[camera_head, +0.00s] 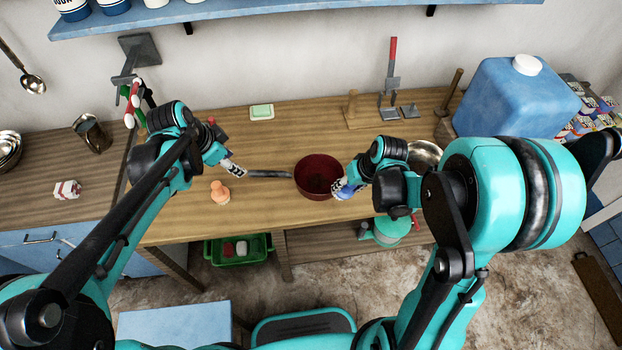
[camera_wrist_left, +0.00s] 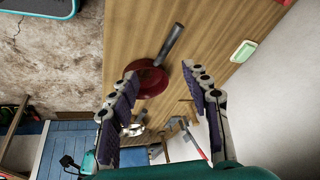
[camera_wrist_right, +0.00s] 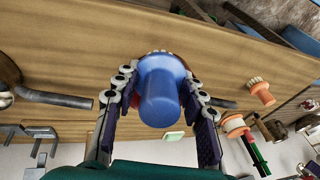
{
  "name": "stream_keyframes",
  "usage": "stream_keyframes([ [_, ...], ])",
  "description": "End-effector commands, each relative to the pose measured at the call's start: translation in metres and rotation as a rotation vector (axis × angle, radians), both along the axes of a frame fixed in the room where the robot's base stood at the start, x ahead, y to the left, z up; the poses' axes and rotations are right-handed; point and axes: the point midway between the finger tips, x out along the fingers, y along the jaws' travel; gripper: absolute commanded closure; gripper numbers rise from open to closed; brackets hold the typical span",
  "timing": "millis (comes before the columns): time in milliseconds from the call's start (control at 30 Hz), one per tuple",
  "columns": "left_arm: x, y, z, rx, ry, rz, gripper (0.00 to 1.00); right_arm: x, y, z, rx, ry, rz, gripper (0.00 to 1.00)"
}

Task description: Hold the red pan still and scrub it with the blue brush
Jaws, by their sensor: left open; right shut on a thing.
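The red pan (camera_head: 318,170) sits on the wooden worktop with its dark handle (camera_head: 270,174) pointing left. It also shows in the left wrist view (camera_wrist_left: 150,82). My left gripper (camera_head: 233,168) is open near the free end of the handle, with nothing between its fingers. My right gripper (camera_wrist_right: 160,80) is shut on the blue brush (camera_wrist_right: 160,100). In the head view the brush (camera_head: 345,190) is at the pan's right rim, partly covered by the gripper. I cannot tell whether its bristles touch the pan, which is mostly hidden behind the brush in the right wrist view.
An orange brush (camera_head: 220,194) stands left of the pan, near my left gripper. A green soap dish (camera_head: 262,112) lies at the back. The worktop between dish and pan is clear.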

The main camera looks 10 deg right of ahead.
Motion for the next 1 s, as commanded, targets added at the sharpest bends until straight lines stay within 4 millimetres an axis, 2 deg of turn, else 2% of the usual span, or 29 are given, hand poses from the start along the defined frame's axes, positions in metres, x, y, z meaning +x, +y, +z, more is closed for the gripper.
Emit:
stream_keyframes([
  [33, 0.014, -0.004, -0.012, 0.002, 0.002, -0.067, 0.52, 0.000, 0.000, -0.003, 0.000, 0.000, 0.000, 0.88],
  [200, 0.047, -0.017, -0.049, 0.006, -0.006, -0.311, 0.52, 0.000, 0.000, -0.008, 0.000, 0.000, 0.000, 0.88],
  [400, 0.072, -0.028, -0.088, 0.000, -0.030, -0.537, 0.52, 0.000, 0.000, -0.013, 0.000, 0.000, 0.000, 0.88],
  [733, 0.083, -0.037, -0.116, -0.007, -0.050, -0.657, 0.52, 0.000, 0.000, -0.020, 0.000, 0.000, 0.000, 0.88],
  [1000, 0.088, -0.051, -0.152, -0.007, -0.049, -0.655, 0.52, 0.000, 0.000, -0.044, 0.000, 0.000, 0.000, 0.88],
])
